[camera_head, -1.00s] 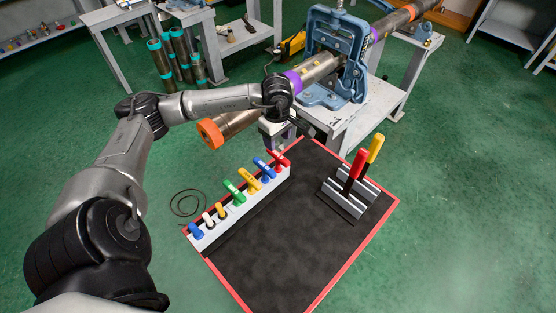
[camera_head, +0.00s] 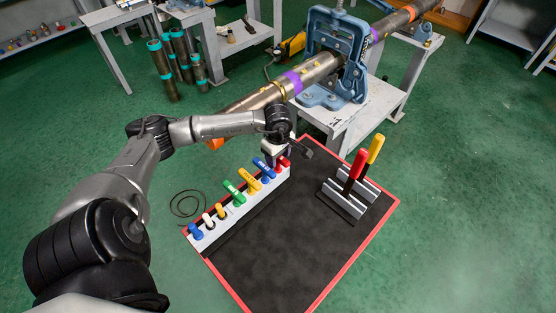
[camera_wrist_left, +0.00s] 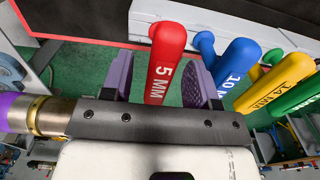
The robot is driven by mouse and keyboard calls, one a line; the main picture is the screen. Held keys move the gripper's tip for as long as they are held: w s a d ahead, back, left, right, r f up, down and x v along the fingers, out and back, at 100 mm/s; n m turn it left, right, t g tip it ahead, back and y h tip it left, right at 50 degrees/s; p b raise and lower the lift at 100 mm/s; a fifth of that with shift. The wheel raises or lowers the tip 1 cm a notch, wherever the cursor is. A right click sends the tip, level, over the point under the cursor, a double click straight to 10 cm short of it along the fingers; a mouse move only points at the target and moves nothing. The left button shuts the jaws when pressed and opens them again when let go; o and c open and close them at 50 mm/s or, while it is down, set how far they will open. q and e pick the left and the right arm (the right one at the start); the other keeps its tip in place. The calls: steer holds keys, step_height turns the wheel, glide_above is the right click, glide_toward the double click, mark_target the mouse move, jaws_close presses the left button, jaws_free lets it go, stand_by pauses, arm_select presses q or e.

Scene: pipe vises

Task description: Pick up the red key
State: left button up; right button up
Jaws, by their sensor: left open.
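The red key (camera_head: 283,162) stands at the far right end of the white key rack (camera_head: 283,178), partly hidden by my left gripper (camera_head: 280,155) in the head view. In the left wrist view the red key (camera_wrist_left: 165,60) is marked "5 MM" and lies between the two purple fingers of my left gripper (camera_wrist_left: 158,85). The fingers are open, with a gap between each of them and the key. The blue key (camera_wrist_left: 236,68) is close beside the right finger. My right gripper is not in view.
Yellow (camera_head: 250,182), green (camera_head: 234,192) and smaller keys stand along the same rack. A second stand (camera_head: 345,203) holds red- and yellow-handled tools on the black mat (camera_head: 270,260). A pipe (camera_head: 322,68) in a blue vise (camera_head: 340,50) stands behind the gripper.

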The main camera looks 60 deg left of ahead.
arm_select(q)
jaws_close()
stand_by(0.5)
steer(key=shift+r, duration=0.1)
step_height(320, 180, up, 10)
steer(key=shift+f, duration=0.1)
stand_by(0.4)
